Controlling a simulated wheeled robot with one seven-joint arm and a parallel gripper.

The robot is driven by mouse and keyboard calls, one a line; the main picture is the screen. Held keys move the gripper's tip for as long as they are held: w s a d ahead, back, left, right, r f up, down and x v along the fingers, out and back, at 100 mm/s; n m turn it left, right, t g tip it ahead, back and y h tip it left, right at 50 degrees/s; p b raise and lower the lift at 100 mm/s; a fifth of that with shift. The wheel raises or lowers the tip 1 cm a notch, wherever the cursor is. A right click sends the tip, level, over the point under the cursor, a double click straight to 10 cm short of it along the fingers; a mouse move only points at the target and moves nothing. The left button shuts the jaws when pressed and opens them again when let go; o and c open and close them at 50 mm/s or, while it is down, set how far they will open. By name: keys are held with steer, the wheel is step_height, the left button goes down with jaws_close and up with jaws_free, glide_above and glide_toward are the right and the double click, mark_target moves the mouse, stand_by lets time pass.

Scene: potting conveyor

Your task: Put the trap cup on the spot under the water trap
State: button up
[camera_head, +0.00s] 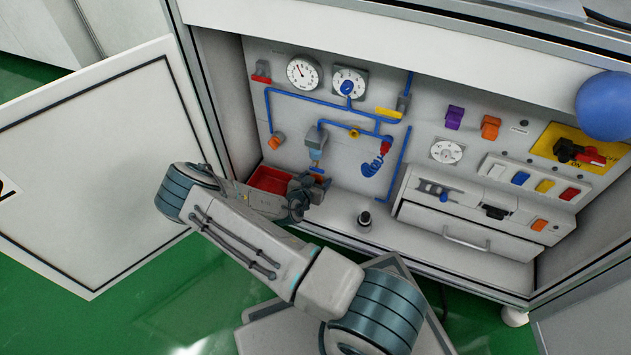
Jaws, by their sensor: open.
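My gripper (306,190) is open, low in the cabinet just below the trap and to the right of a red tray (272,179). My arm and wrist cover much of the floor there, so the spot under the trap is hidden.
The open cabinet door (95,165) stands at the left. A grey drawer unit (465,225) fills the right of the cabinet floor. A blue ball (606,105) shows at the upper right.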

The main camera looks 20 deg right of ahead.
steer(key=s+a+r+g+y+p, duration=0.2)
steer(key=s+a+r, duration=0.2)
steer(key=a, duration=0.2)
steer(key=s+a+r+g+y+p, duration=0.1)
steer(key=s+a+r+p, duration=0.1)
steer(key=s+a+r, duration=0.3)
steer(key=s+a+r+n+g+y, duration=0.1)
steer(key=a+r+n+g+y, duration=0.1)
steer(key=a+r+y, duration=0.35)
steer(key=s+a+r+n+g+y, duration=0.1)
steer(key=s+a+r+y, duration=0.15)
steer(key=r, duration=0.65)
steer(key=s+d+r+n+g, duration=0.1)
steer(key=s+d+r+n, duration=0.2)
steer(key=s+r, duration=0.5)
steer(key=s+d+r+n+g+h, duration=0.1)
steer(key=s+d+r+n, duration=0.2)
steer(key=s+r, duration=0.4)
step_height(320, 180, up, 3)
steer(key=shift+s+d+f, duration=0.15)
steer(key=shift+s+d, duration=0.2)
steer(key=shift+d, duration=0.25)
